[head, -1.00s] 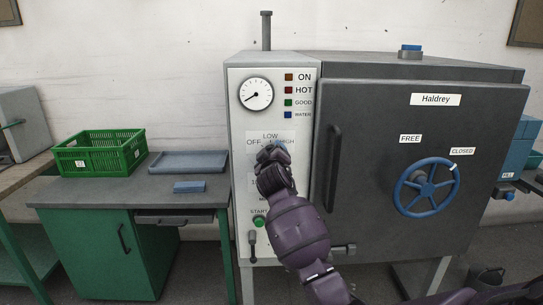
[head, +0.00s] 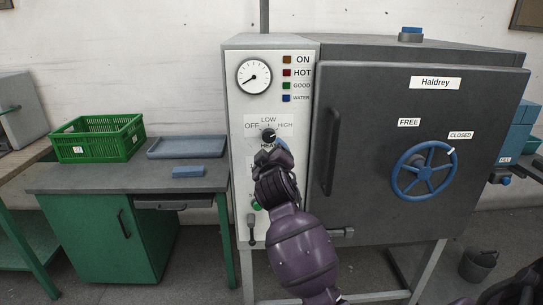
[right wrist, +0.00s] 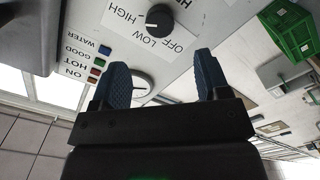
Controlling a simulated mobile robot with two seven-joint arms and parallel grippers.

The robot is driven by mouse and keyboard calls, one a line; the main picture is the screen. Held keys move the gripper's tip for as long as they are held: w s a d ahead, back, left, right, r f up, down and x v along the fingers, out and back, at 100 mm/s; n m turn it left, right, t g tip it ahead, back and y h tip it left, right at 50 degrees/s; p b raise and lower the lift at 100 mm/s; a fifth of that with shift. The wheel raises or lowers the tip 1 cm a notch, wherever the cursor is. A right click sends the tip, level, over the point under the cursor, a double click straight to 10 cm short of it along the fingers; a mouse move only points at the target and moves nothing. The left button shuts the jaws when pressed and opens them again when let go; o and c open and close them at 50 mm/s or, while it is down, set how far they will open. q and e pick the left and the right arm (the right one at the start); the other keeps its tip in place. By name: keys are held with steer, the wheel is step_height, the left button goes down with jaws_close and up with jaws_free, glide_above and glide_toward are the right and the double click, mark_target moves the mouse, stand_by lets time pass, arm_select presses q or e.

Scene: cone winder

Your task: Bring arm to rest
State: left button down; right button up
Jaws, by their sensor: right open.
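My right arm rises from the bottom of the head view in front of the white control panel (head: 240,180). My right gripper (head: 276,148) is just below the heat knob (head: 268,135). In the right wrist view its two blue fingers (right wrist: 160,62) are spread with nothing between them. The black knob (right wrist: 159,20) shows there beyond the fingertips, apart from them. The knob's pointer seems to be at LOW. My left gripper is not in view.
The dark steamer door (head: 375,190) with its handle (head: 331,160) and blue wheel (head: 424,170) stands close on the right. A green crate (head: 98,138), a grey-blue tray (head: 187,146) and a blue block (head: 188,171) are on the left bench. A bucket (head: 478,264) is on the floor.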

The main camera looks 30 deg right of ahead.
steer(key=shift+s+a, duration=0.1)
steer(key=shift+s, duration=0.05)
stand_by(0.5)
steer(key=a+t+y, duration=0.3)
steer(key=a, duration=0.2)
steer(key=s+a+f+g+y, duration=0.1)
steer(key=s+a+f+y, duration=0.15)
steer(key=f, duration=0.35)
steer(key=s+a+f+y, duration=0.2)
steer(key=s+f, duration=0.1)
steer(key=f, duration=0.3)
steer(key=s+a+f+m+g+y, duration=0.1)
steer(key=s+f+g, duration=0.4)
steer(key=s+f, duration=1.7)
steer(key=s+m, duration=0.1)
steer(key=s, duration=0.1)
steer(key=shift+s+a+f+g, duration=0.25)
steer(key=shift+s+g, duration=0.1)
steer(key=shift+g, duration=0.05)
steer(key=shift+y, duration=0.25)
